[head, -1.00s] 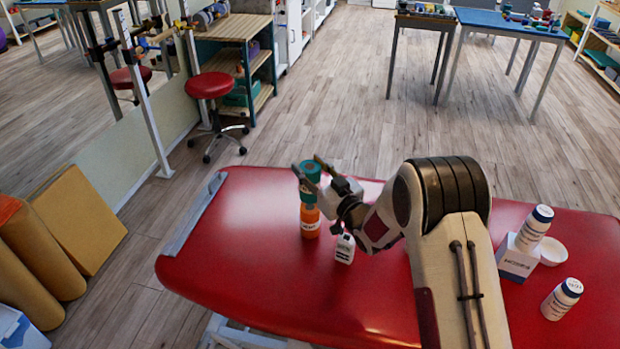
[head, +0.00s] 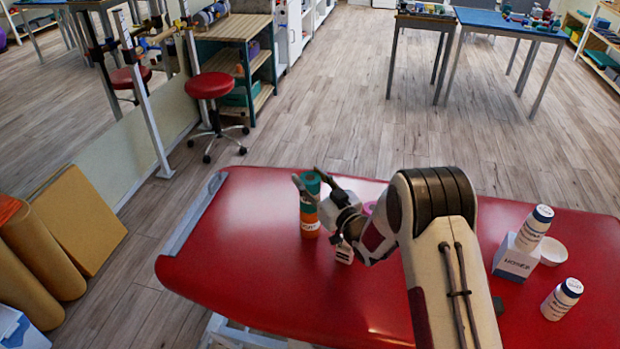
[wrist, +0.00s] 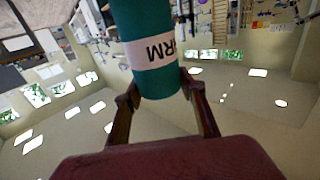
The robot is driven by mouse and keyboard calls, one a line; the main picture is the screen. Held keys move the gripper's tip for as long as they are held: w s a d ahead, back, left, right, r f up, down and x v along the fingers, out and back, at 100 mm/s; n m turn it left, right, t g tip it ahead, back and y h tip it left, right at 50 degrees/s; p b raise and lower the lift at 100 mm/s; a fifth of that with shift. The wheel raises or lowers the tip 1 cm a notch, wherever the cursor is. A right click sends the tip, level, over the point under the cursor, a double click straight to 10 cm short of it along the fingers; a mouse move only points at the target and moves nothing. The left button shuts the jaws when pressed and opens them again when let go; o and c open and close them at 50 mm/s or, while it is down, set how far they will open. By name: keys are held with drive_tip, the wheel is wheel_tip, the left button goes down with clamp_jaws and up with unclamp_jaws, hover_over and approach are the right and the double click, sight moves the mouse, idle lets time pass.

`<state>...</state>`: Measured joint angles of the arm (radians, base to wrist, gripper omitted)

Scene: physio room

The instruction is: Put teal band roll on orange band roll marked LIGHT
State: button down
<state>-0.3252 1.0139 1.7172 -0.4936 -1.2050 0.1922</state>
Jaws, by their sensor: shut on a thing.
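The teal band roll (head: 311,183) stands upright between the fingers of my gripper (head: 311,181), which is shut on it. In the wrist view the roll (wrist: 150,25) shows a white label with upside-down letters ending in "RM". The orange band roll (head: 309,228) stands upright on the red treatment table (head: 250,270), directly below the teal one. Its white label is too small to read surely. The teal roll's lower end appears to meet the orange roll's top; I cannot tell whether it rests there.
A small white object (head: 344,253) stands right of the orange roll, under my gripper. A pink thing (head: 369,208) is partly hidden behind my wrist. At the right are a white box (head: 514,262) with a bottle (head: 536,226), another bottle (head: 562,299) and a white lid (head: 553,251). The table's left part is clear.

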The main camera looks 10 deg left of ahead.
drive_tip(key=c, duration=1.3)
unclamp_jaws()
drive_tip(key=shift+o, duration=0.2)
drive_tip(key=shift+r, duration=0.1)
drive_tip(key=v, duration=1.2)
drive_tip(key=shift+r, duration=0.15)
